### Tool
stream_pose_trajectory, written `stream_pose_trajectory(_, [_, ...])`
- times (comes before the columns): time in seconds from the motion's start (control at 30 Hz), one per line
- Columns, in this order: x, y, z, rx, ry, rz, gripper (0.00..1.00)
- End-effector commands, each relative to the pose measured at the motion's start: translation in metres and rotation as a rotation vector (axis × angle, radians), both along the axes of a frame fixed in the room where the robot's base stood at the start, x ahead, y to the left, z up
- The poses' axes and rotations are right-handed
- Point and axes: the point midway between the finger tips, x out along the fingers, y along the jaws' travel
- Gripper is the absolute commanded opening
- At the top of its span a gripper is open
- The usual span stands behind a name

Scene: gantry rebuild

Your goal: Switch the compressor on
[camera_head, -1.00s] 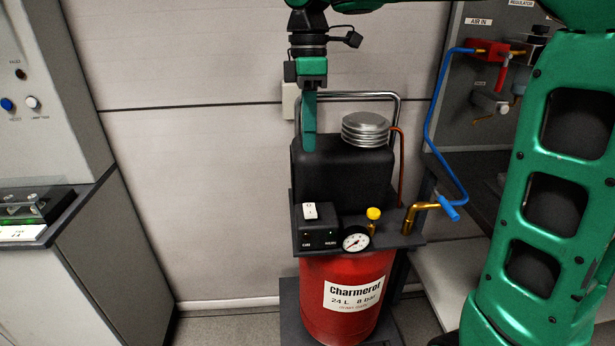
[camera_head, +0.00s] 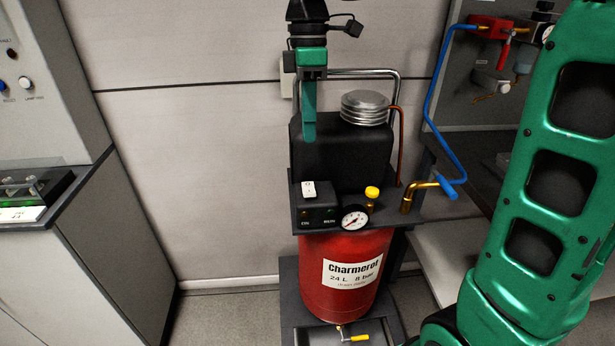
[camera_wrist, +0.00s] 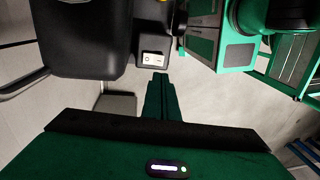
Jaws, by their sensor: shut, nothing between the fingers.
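The compressor is a red tank (camera_head: 345,298) with a black motor housing (camera_head: 352,168) on top, labelled "Charmerot 24 L 8 bar". Its white rocker switch (camera_head: 308,190) sits on a small black box at the front left. The switch also shows in the wrist view (camera_wrist: 154,58), just beyond the fingertips. My gripper (camera_head: 310,138) is shut and empty, pointing down above the switch, in front of the housing and apart from the switch. In the wrist view my gripper (camera_wrist: 160,78) points towards the switch. The rocker's exact position is too small to tell.
A pressure gauge (camera_head: 354,217) and yellow knob (camera_head: 372,192) sit right of the switch. A chrome handle (camera_head: 398,85) rises behind the housing. A blue hose (camera_head: 430,115) leads to a panel at right. A grey cabinet (camera_head: 110,260) stands left, with clear floor between.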

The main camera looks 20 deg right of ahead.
Motion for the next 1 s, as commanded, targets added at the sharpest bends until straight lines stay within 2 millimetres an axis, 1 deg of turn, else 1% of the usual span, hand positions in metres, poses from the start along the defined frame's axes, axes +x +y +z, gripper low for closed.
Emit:
stream_pose_trajectory(0.4, [-0.011, 0.002, -0.073, -0.001, 0.004, 0.001, 0.0])
stream_pose_trajectory(0.6, [-0.014, 0.003, -0.101, -0.002, 0.002, 0.0, 0.0])
stream_pose_trajectory(0.8, [-0.016, 0.003, -0.114, -0.001, 0.001, 0.0, 0.0])
stream_pose_trajectory(1.0, [-0.016, 0.003, -0.115, -0.001, 0.0, 0.0, 0.0])
